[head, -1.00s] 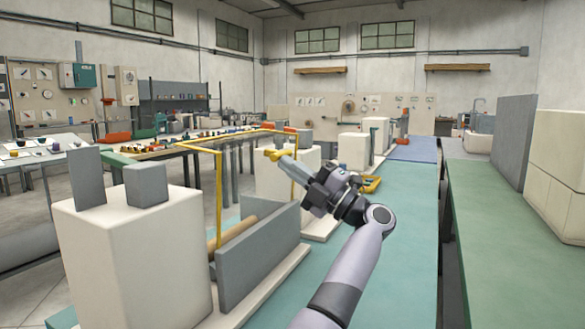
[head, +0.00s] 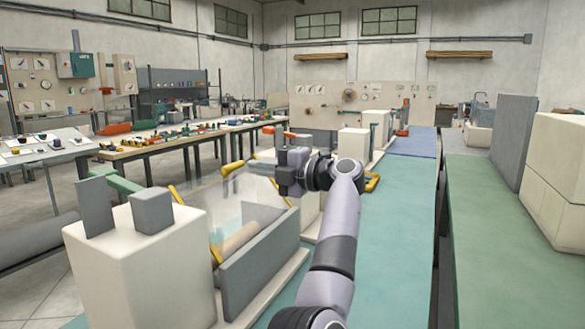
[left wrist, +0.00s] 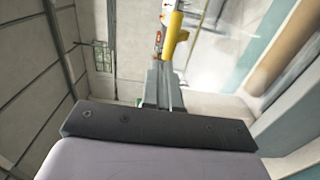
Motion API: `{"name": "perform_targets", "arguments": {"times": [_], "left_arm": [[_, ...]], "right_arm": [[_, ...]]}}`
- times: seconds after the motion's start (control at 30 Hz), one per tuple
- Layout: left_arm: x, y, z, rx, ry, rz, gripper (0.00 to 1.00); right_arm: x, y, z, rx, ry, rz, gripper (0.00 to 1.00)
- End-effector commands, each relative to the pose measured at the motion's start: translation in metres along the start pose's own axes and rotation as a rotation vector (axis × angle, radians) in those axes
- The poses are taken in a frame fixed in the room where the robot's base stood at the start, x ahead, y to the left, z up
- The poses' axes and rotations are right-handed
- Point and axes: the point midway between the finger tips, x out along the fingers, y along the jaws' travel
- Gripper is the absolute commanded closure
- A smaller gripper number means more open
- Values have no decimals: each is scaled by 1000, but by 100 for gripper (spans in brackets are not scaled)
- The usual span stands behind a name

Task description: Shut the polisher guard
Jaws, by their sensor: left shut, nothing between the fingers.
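The polisher guard is a clear panel (head: 205,197) in a yellow frame, in the head view. It leans to the left over the polisher's trough, neither upright nor flat. A tan roller (head: 236,243) lies in the trough behind a grey front plate (head: 262,262). My left gripper (head: 255,168) is shut and empty, its tips pointing left by the guard's far upper corner. In the left wrist view, a yellow bar (left wrist: 174,36) shows just past the shut fingers (left wrist: 162,72). I cannot tell whether they touch. My right gripper is not in view.
A cream housing (head: 140,265) with two grey blocks stands at the near left end. The teal bench top (head: 385,240) is clear to the right. More cream machines (head: 355,147) stand behind. A tall grey panel (head: 515,143) stands on the green bench at right.

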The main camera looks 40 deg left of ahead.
Motion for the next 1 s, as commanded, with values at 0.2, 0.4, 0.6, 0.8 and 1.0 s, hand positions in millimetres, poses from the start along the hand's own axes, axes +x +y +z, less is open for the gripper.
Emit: {"name": "perform_targets", "arguments": {"times": [0.2, 0.4, 0.6, 0.8, 1.0], "left_arm": [[35, 8, 0, -3, 2, -211, 100], [66, 1, 0, -4, 2, -401, 100], [95, -13, 0, -4, 1, -590, 100], [121, -36, 0, 2, 2, -681, 100], [141, -55, 0, 1, 1, -678, 100]], "right_arm": [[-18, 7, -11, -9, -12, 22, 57], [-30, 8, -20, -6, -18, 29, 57], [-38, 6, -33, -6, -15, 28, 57], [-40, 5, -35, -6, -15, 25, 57], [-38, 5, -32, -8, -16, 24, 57]]}}
